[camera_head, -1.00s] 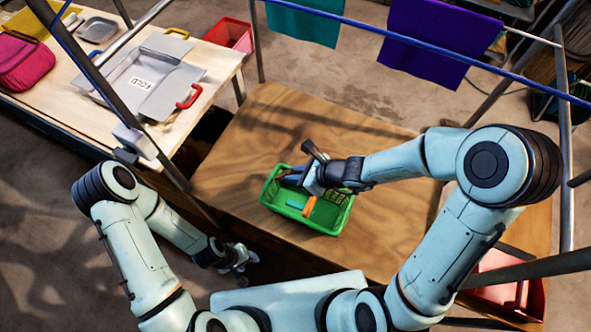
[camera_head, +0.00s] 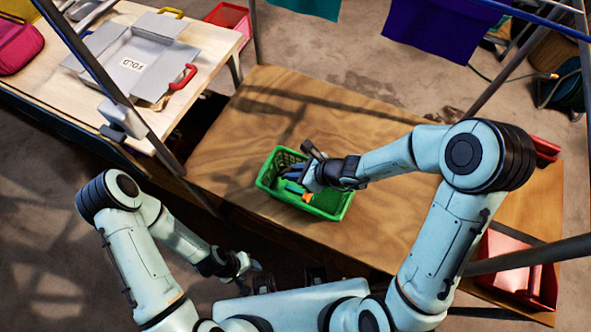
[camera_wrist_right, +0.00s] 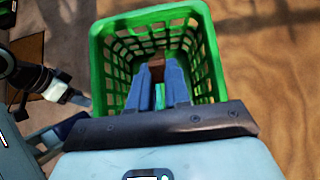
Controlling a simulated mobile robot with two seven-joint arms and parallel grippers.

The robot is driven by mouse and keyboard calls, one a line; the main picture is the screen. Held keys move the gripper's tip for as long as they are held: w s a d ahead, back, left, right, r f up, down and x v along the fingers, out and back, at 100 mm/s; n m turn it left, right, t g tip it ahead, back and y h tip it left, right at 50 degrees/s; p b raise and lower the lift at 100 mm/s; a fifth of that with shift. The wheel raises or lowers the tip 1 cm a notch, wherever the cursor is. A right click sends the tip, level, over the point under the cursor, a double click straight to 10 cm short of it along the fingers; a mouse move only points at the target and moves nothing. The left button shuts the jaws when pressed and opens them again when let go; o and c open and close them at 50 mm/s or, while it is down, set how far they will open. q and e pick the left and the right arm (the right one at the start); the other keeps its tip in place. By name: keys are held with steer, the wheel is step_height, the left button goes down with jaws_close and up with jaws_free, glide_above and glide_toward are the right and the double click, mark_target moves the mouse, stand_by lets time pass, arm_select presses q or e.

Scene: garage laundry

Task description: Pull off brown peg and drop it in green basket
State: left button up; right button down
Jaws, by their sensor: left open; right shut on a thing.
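The green basket (camera_head: 333,213) stands on the wooden table, and its green mesh wall also shows in the right wrist view (camera_wrist_right: 103,65). My right gripper (camera_head: 288,172) reaches into the basket from above. In the right wrist view its blue fingers (camera_wrist_right: 158,72) are shut on a small brown peg (camera_wrist_right: 157,62), inside the basket's outline; I cannot tell its height above the floor. An orange peg (camera_head: 307,197) lies in the basket, partly hidden by the gripper. My left gripper (camera_head: 247,265) is open and empty, left of and nearer than the basket.
The wooden table (camera_head: 380,235) is mostly bare around the basket. A white table (camera_head: 205,35) with a grey folding board (camera_head: 110,65) stands at the left. A red bin (camera_head: 515,280) is at the lower right. Purple cloth (camera_head: 430,35) hangs at the back, and dark poles cross the view.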

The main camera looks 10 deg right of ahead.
steer(key=shift+f, duration=0.1)
steer(key=c, duration=1)
jaws_free()
